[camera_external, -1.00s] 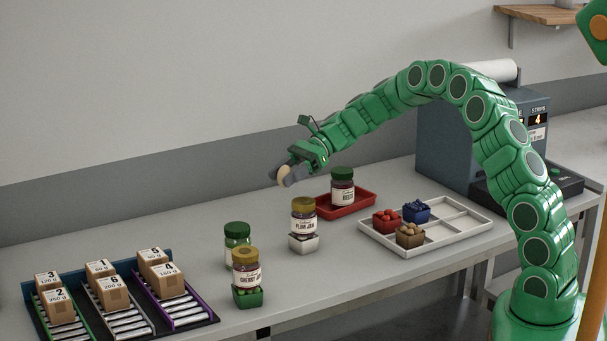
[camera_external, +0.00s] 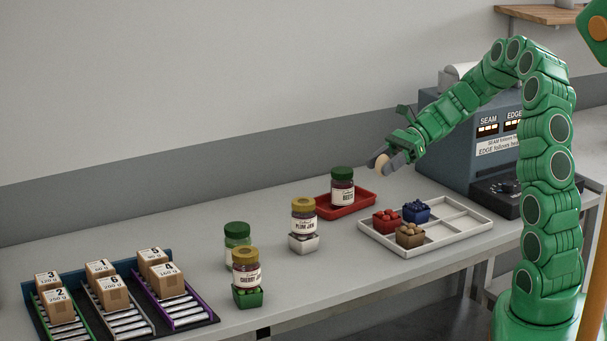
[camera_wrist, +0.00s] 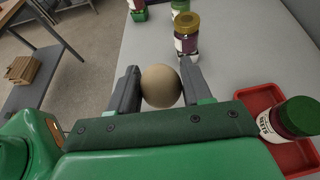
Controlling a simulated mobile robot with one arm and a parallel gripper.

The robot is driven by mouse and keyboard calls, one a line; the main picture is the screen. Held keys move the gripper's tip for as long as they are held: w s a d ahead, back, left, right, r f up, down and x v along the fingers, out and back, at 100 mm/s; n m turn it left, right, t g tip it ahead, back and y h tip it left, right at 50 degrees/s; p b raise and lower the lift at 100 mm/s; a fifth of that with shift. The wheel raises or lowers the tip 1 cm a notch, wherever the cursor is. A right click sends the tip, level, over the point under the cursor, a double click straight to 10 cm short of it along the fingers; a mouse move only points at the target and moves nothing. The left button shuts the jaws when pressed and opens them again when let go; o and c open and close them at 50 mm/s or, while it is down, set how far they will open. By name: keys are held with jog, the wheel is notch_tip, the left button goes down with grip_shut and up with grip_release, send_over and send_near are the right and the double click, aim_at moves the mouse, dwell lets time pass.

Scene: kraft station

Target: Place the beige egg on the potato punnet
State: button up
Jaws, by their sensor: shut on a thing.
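My gripper (camera_external: 382,162) is shut on the beige egg (camera_external: 382,166) and holds it in the air above the back part of the table. The egg also shows between the two grey fingers in the wrist view (camera_wrist: 161,87). The potato punnet (camera_external: 409,236) is a small brown basket of tan potatoes at the front left of the white divided tray (camera_external: 436,240). It stands below my gripper and a little to its right in the external view. The potato punnet is not seen in the wrist view.
A red berry punnet (camera_external: 386,221) and a blue one (camera_external: 416,212) stand beside it. A jar with a green lid (camera_external: 342,189) stands on a red tray (camera_external: 366,199). A plum jam jar (camera_external: 303,220) sits on a white punnet (camera_external: 303,244), a cherry jam jar (camera_external: 246,268) on a green punnet (camera_external: 248,298).

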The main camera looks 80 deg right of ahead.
jog(key=s+a+r, duration=0.1)
jog(key=s+a, duration=0.4)
jog(key=s, duration=0.5)
jog(key=s+a, duration=0.6)
jog(key=s, duration=0.4)
send_over(411, 228)
jog(key=s, duration=0.1)
jog(key=shift+m+t+h, duration=0.3)
jog(key=shift+m+t, duration=0.1)
jog(key=f, duration=0.8)
jog(key=shift+a, duration=0.4)
jog(key=shift+w+d+f, duration=0.3)
jog(key=shift+w+f, duration=0.15)
jog(key=shift+f, duration=0.3)
jog(key=shift+w+f, duration=0.1)
jog(key=shift+f, duration=1.5)
jog(key=shift+f, duration=0.1)
jog(key=o, duration=0.8)
